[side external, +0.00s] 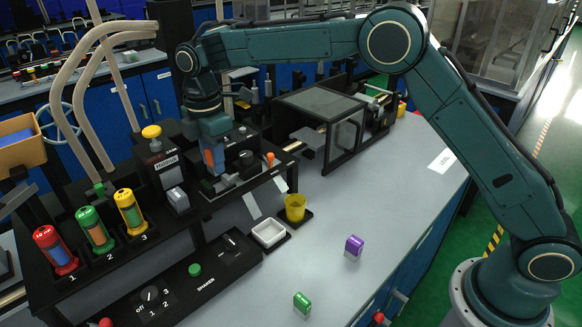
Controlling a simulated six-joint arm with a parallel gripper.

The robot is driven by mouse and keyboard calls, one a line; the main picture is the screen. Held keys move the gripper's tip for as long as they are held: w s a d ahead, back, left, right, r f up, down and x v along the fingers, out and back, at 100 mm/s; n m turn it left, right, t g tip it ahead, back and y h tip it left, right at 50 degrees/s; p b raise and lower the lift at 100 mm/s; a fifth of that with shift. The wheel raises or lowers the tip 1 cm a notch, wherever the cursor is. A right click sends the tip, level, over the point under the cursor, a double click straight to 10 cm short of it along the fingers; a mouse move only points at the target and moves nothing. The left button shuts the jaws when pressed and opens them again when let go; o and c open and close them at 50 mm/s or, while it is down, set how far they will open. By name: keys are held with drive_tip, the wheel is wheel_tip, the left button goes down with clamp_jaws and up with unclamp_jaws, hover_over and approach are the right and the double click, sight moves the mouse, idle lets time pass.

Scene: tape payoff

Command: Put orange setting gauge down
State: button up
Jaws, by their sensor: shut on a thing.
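My gripper (214,168) points down over the black bench station at left of centre. It is shut on the orange setting gauge (209,159), a small orange piece showing at the left of the fingers. Part of the gauge is hidden by the gripper. I cannot tell whether the gauge touches the surface below it.
A small orange-topped post (270,159) stands right of my gripper. A black-framed clear enclosure (325,120) stands further right. A yellow cup (295,207), white tray (268,233), purple block (353,246) and green block (301,302) are in front.

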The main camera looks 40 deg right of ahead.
drive_tip(key=shift+f, duration=2.1)
drive_tip(key=shift+f, duration=0.15)
drive_tip(key=o, duration=1)
drive_tip(key=shift+o, duration=0.2)
wheel_tip(320, 180, up, 12)
drive_tip(key=shift+f, duration=0.1)
drive_tip(key=shift+r, duration=0.25)
